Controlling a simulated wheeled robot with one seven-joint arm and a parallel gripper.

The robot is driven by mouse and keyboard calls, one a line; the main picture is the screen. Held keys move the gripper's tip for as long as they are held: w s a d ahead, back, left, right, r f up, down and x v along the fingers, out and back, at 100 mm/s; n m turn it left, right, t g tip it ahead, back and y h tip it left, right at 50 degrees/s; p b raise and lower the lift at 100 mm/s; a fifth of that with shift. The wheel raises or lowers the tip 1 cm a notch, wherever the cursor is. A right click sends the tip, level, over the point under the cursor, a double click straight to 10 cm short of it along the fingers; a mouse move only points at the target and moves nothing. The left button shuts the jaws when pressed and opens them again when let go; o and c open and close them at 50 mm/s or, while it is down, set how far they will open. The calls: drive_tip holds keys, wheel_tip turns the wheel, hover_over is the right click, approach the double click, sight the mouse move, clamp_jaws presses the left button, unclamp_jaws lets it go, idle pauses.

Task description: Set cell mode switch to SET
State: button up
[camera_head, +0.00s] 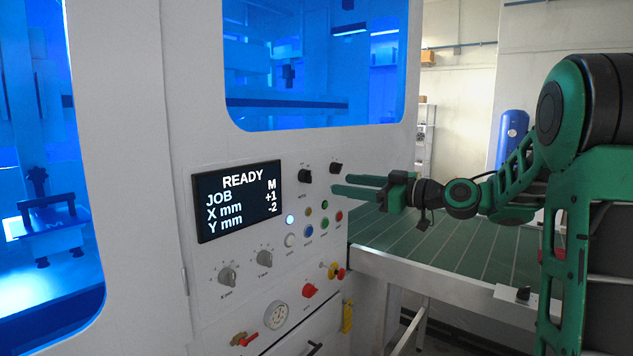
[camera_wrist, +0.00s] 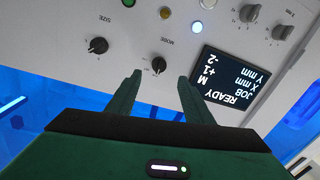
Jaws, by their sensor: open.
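The mode switch is a black rotary knob (camera_head: 305,176) on the white panel, just right of the display (camera_head: 239,199). In the wrist view, upside down, the knob (camera_wrist: 159,64) carries the label MODE. Its exact setting is too small to read. My gripper (camera_head: 334,185) is open and empty, fingers pointing at the panel. In the wrist view its fingertips (camera_wrist: 160,77) straddle the line to the mode knob, which shows just beyond them; no contact is visible. The display reads READY, JOB M, X mm +1, Y mm -2.
A similar SIZE knob (camera_head: 336,168) sits right of the mode knob. Several round buttons and lamps lie below, with a lit white one (camera_head: 290,219). Two grey dials (camera_head: 228,277), a gauge (camera_head: 276,315) and red knobs are lower. A green conveyor table (camera_head: 440,245) stands right.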

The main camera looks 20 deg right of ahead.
sight(315, 177)
drive_tip(key=x, duration=1)
drive_tip(key=shift+w+a+r, duration=0.25)
drive_tip(key=shift+w+r, duration=0.05)
drive_tip(key=shift+r, duration=0.1)
